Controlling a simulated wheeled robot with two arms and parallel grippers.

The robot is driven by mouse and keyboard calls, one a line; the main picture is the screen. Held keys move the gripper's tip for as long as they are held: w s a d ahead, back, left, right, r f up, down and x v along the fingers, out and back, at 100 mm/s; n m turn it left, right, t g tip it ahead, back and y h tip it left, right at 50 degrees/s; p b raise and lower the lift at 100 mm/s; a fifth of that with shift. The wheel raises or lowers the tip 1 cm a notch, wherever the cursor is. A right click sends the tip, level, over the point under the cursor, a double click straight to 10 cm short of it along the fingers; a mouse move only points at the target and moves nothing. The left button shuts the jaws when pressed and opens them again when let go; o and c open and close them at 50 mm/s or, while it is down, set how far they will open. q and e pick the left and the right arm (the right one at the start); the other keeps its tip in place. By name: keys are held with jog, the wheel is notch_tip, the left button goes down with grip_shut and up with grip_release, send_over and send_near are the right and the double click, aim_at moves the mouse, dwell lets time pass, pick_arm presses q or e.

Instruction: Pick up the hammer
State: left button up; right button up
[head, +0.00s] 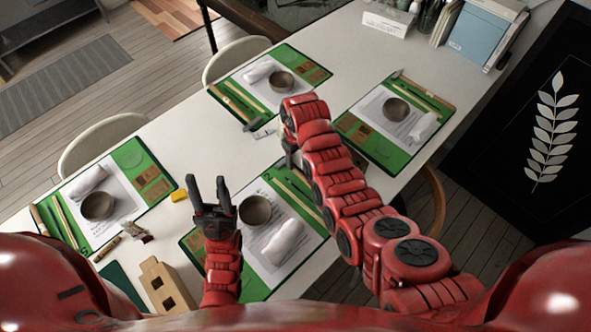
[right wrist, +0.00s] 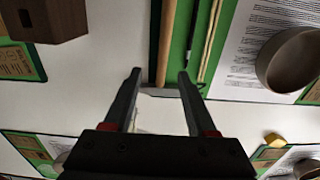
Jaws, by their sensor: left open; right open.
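A tool with a round wooden handle (right wrist: 168,42), which looks like the hammer, lies along the left edge of a green mat in the right wrist view. Its near end meets a pale block shape (right wrist: 160,92) between my fingertips; I cannot tell clearly whether this is its head. My right gripper (right wrist: 157,80) is open, with its fingers on either side of that end and not closed on it. In the head view my right gripper (head: 289,160) is over the far edge of the front mat, partly hidden by my arm. My left gripper (head: 208,187) is open and empty, left of the grey bowl.
The front mat (head: 197,243) carries a bowl (head: 255,210), paper and thin tools. Other green mats with similar tools and bowls lie on the white table. A yellow block (head: 178,195) and a wooden holder (head: 165,286) are at left. A brown block (right wrist: 45,18) stands near my right gripper.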

aim_at(295, 169)
jog(key=shift+a+f+p, duration=0.25)
jog(key=shift+f+p, duration=0.35)
jog(key=shift+f, duration=0.5)
jog(key=shift+f+b, duration=0.4)
jog(key=shift+f, duration=1)
grip_shut()
